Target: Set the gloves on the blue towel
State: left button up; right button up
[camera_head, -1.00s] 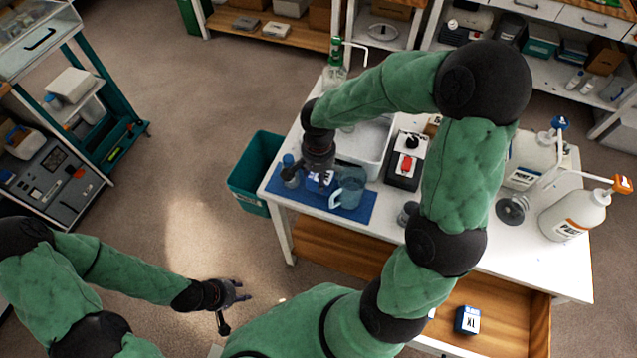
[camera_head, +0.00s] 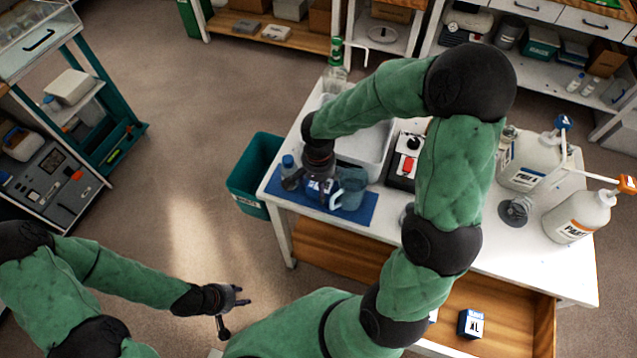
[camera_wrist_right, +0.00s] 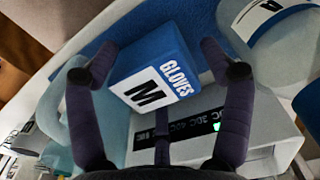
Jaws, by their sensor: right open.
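The gloves box (camera_wrist_right: 160,70), blue with a white "GLOVES M" label, lies between the spread fingers of my right gripper (camera_wrist_right: 160,78) in the right wrist view. In the head view, the right gripper (camera_head: 318,178) is over the blue towel (camera_head: 356,215) at the table's front left corner, and the gloves box (camera_head: 318,192) is mostly hidden below it. The right gripper is open; I cannot tell whether its fingers touch the box. My left gripper (camera_head: 238,297) hangs empty over the floor, fingers apart, away from the table.
A translucent pitcher (camera_head: 350,186) and a small bottle (camera_head: 289,168) stand beside the right gripper. A white basin (camera_head: 365,148) and a black-and-white device (camera_head: 405,160) are behind. Large jugs (camera_head: 580,217) stand right. An open drawer holds an "XL" box (camera_head: 471,324).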

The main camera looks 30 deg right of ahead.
jog(key=shift+r+p, duration=0.25)
jog(key=shift+p, duration=0.05)
notch_tip(320, 180, up, 12)
jog(key=p, duration=0.4)
jog(key=shift+f, duration=0.1)
